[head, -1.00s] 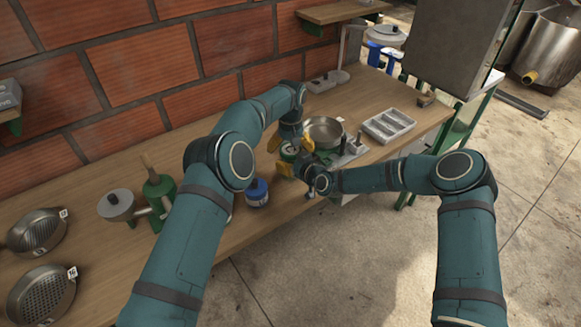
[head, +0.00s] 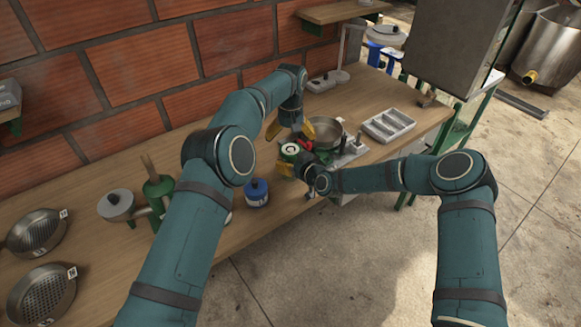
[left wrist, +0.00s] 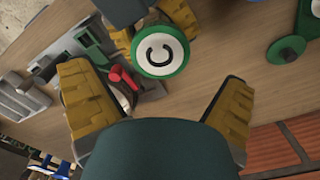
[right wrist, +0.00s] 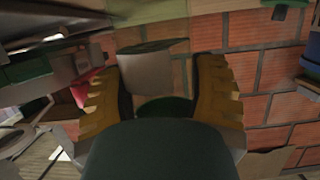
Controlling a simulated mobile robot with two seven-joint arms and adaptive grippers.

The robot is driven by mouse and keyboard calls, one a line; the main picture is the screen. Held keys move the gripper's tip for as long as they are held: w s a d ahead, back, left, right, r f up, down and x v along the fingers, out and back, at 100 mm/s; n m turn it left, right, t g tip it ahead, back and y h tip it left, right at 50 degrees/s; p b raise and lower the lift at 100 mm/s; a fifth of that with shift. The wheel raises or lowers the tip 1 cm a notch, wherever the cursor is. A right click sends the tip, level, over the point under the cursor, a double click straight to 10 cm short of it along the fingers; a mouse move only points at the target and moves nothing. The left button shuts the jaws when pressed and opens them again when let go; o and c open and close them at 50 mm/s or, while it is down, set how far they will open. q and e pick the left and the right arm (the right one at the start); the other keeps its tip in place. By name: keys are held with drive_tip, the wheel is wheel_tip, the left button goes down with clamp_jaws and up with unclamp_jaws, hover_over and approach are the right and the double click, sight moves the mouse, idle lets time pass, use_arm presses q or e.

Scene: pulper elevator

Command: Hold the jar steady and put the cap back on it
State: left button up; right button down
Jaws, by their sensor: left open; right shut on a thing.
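The jar (right wrist: 150,72) shows as a pale grey wall between the fingers of my right gripper (right wrist: 160,95), which is shut on it. In the head view my right gripper (head: 295,165) is at the bench's front part. A round white top with a green rim and a letter C, apparently the cap (left wrist: 160,50), sits over the jar; it also shows in the head view (head: 290,149). I cannot tell whether it is fully seated. My left gripper (left wrist: 158,105) is open and empty, just behind and above the jar, its fingers apart from the cap.
A steel pan (head: 326,131) and a grey divided tray (head: 389,125) stand right of the jar. A blue jar (head: 257,193) and a green grinder-like device (head: 158,188) stand left. A red lever (left wrist: 122,77) is close to my left gripper. The brick wall bounds the bench behind.

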sight(290, 149)
use_arm(q)
drive_tip(key=n, duration=0.2)
drive_tip(key=r+n, duration=0.1)
drive_tip(key=n, duration=0.1)
drive_tip(key=r+n, duration=0.1)
drive_tip(key=n, duration=0.4)
drive_tip(key=r+n, duration=0.1)
drive_tip(key=n, duration=0.1)
drive_tip(key=shift+r+n, duration=0.2)
drive_tip(key=shift+n, duration=0.2)
drive_tip(key=shift+f, duration=0.1)
drive_tip(key=shift+f, duration=3.95)
